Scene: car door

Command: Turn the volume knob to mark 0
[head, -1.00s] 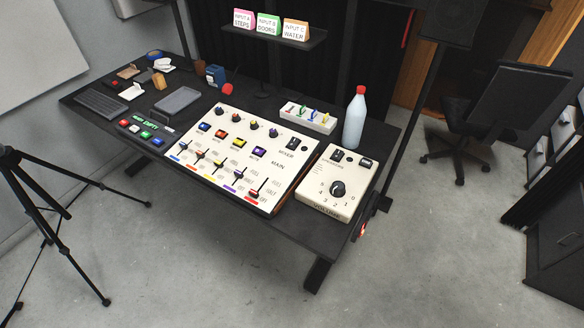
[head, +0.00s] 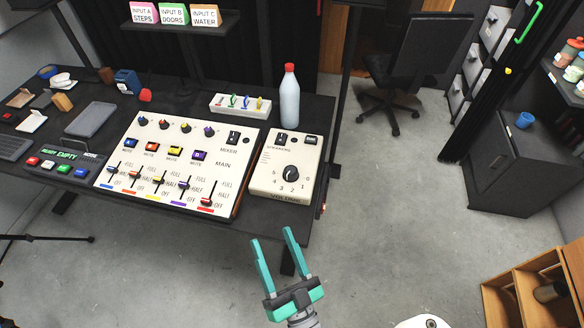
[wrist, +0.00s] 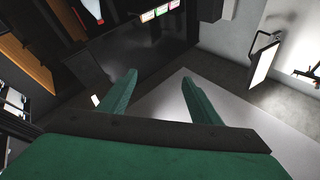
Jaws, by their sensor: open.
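The volume knob (head: 291,174) is a round black dial with a light pointer line on the cream speaker box (head: 262,186). Numbers are printed around its lower side; I cannot tell surely which mark the pointer is at. The box sits at the right end of the black table. My gripper (head: 272,240) is green, open and empty, in front of the table's front edge, below and apart from the knob. In the wrist view its two fingers (wrist: 153,92) are spread with nothing between them, and the knob is not in that view.
The cream mixer panel (head: 128,181) with sliders and coloured buttons lies left of the speaker box. A white bottle with a red cap (head: 289,100) and a white tray of coloured switches (head: 225,105) stand behind. The floor (head: 390,220) to the right is clear.

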